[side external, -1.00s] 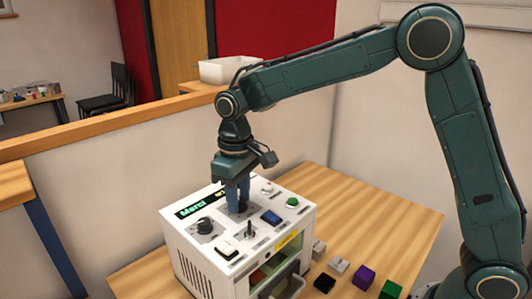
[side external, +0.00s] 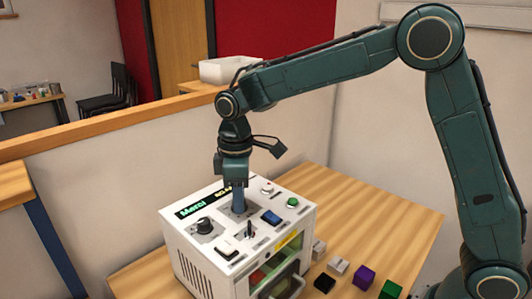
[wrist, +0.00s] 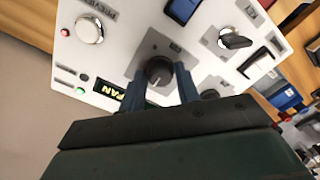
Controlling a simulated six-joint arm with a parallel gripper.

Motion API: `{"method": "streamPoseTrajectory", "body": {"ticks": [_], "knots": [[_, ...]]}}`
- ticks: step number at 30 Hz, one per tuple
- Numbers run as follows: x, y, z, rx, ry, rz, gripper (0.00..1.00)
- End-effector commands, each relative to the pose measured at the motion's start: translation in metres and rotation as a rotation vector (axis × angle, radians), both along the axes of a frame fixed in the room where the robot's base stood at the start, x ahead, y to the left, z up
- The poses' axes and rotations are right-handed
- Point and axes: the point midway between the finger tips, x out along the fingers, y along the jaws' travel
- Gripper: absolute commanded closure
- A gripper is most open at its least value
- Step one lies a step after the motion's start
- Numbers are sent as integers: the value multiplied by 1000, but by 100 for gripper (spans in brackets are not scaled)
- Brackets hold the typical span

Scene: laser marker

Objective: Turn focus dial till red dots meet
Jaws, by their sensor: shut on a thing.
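A white marker machine (side external: 184,248) stands on the wooden table, its controls on the top panel. My gripper (side external: 238,208) points straight down at the panel and its fingers hide the dial there in the side view. In the wrist view my gripper (wrist: 160,80) has one finger on each side of a dark round dial (wrist: 158,70) with a pale pointer line, shut on it. The dial sits on a grey plate. A greenish window (side external: 284,262) is in the machine's front, with something reddish behind it. I cannot make out separate red dots.
Close around the dial are a black knob (side external: 204,225), a toggle lever (side external: 249,230), a blue switch (side external: 271,217), a silver knob (wrist: 88,28) and a lit display (side external: 192,210). Several small blocks, including a purple one (side external: 363,277), lie right of the machine.

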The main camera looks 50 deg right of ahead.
Motion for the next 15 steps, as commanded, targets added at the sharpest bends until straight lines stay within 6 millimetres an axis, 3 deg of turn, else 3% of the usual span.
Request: {"method": "streamPoseTrajectory", "body": {"ticks": [6,7,10,15], "knots": [[1,1,1,2,-6,2,91],[1,1,1,2,-6,2,66],[1,1,1,2,-5,1,46],[1,1,0,1,-3,0,46]]}}
